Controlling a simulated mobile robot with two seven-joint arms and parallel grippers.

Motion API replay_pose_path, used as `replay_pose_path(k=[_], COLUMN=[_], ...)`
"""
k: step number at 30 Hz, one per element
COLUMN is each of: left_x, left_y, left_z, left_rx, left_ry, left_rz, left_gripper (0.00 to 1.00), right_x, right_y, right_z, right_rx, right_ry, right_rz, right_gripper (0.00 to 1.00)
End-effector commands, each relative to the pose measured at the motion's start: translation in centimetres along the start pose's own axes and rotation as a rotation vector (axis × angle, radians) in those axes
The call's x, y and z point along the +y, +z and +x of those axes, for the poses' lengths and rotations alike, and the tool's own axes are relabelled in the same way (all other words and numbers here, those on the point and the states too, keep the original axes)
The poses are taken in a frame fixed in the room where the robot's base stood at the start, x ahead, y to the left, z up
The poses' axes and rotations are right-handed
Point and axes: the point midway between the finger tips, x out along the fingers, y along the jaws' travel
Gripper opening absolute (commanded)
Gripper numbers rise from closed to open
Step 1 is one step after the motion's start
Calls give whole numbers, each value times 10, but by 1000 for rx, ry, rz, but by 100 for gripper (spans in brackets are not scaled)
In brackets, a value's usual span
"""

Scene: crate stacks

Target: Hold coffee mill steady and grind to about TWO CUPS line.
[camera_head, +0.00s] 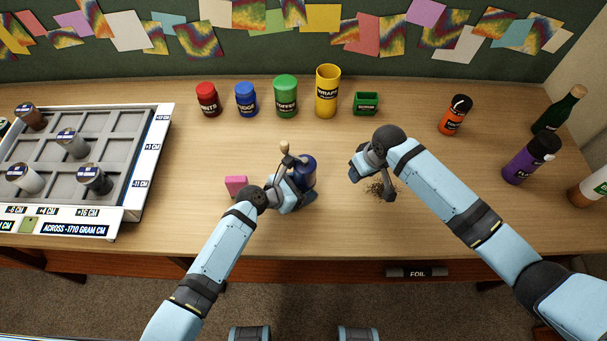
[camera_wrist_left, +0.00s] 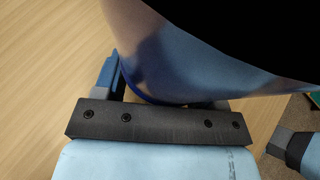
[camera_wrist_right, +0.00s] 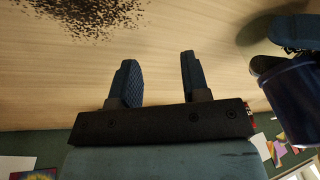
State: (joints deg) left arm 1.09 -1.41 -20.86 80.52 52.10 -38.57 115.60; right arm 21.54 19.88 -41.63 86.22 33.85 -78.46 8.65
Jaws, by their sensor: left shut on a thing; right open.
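The dark blue coffee mill (camera_head: 307,173) stands on the table in the middle of the head view. Its crank with a pale knob (camera_head: 284,147) points up and left over the top. My left gripper (camera_head: 299,186) is shut on the mill's body; in the left wrist view the blue mill body (camera_wrist_left: 190,60) fills much of the top. My right gripper (camera_head: 374,177) is open and empty to the right of the mill, above the table; its two fingers (camera_wrist_right: 158,82) stand apart in the right wrist view. The mill (camera_wrist_right: 297,98) shows there at the right edge. I cannot make out the TWO CUPS line.
Dark coffee grounds (camera_head: 378,188) lie scattered beneath my right gripper. A pink block (camera_head: 236,184) is left of my left gripper. Several coloured canisters and a green box (camera_head: 366,103) stand behind. Bottles stand at right. A compartment tray (camera_head: 148,165) with jars is at left.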

Motion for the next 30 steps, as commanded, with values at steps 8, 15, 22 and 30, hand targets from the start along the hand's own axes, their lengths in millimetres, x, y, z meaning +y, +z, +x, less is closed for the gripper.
replay_pose_path(k=[8, 15, 22, 30], left_x=[0, 0, 0, 0], left_y=[0, -1, -1, -1], left_z=[0, 0, 0, 0], left_rx=[1, 1, 1, 1], left_ry=[0, 0, 0, -1], left_rz=[0, 0, 0, 0], left_gripper=[51, 51, 51, 51], right_x=[-76, -157, -197, -203], right_y=[-79, -119, -128, -126], right_z=[-74, -137, -171, -165], right_rx=[-117, -156, -187, -197], right_ry=[-18, 30, 101, 118], right_rz=[-3, -30, -39, -37], right_gripper=[43, 43, 43, 43])
